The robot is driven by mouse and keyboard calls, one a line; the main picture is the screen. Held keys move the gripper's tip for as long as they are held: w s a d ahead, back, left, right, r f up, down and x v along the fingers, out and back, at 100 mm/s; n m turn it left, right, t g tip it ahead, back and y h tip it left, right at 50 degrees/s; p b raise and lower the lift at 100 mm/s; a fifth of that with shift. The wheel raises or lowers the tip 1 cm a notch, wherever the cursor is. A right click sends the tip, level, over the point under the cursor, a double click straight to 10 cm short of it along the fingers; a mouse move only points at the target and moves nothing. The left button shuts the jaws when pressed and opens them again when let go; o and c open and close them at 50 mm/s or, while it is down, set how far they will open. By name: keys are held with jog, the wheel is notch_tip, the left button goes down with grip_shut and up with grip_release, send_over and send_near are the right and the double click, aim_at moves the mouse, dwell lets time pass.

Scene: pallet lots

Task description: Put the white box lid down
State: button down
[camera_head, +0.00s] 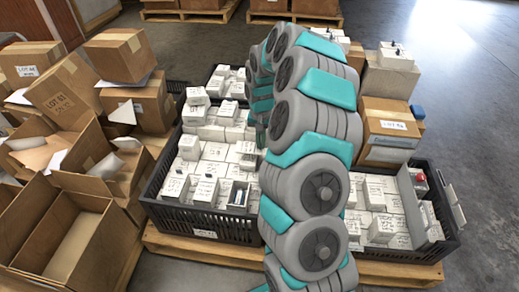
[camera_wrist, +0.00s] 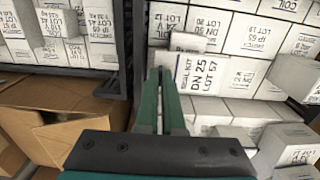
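My gripper (camera_wrist: 160,72) shows in the wrist view as two dark green fingers with the tips close together. I cannot tell whether a thin edge is between them. A small white panel (camera_wrist: 187,41), perhaps the white box lid, shows just beyond and right of the tips. I cannot tell whether the fingers touch it. A white box (camera_wrist: 203,74) marked DN 25, LOT 57 lies right of the tips. In the head view my arm hides the gripper. An open white box (camera_head: 238,196) with a dark inside sits in the left black crate (camera_head: 200,221).
A second black crate (camera_head: 402,254) of white boxes stands right of my arm, on the pallet (camera_head: 225,257). Open cardboard cartons (camera_head: 72,240) crowd the left, and stacked cartons (camera_head: 388,130) stand behind the right crate. Bare floor (camera_head: 460,100) lies at the right.

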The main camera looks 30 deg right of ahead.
jog(key=shift+f, duration=1.9)
jog(key=shift+f, duration=0.1)
jog(key=c, duration=1.3)
grip_release()
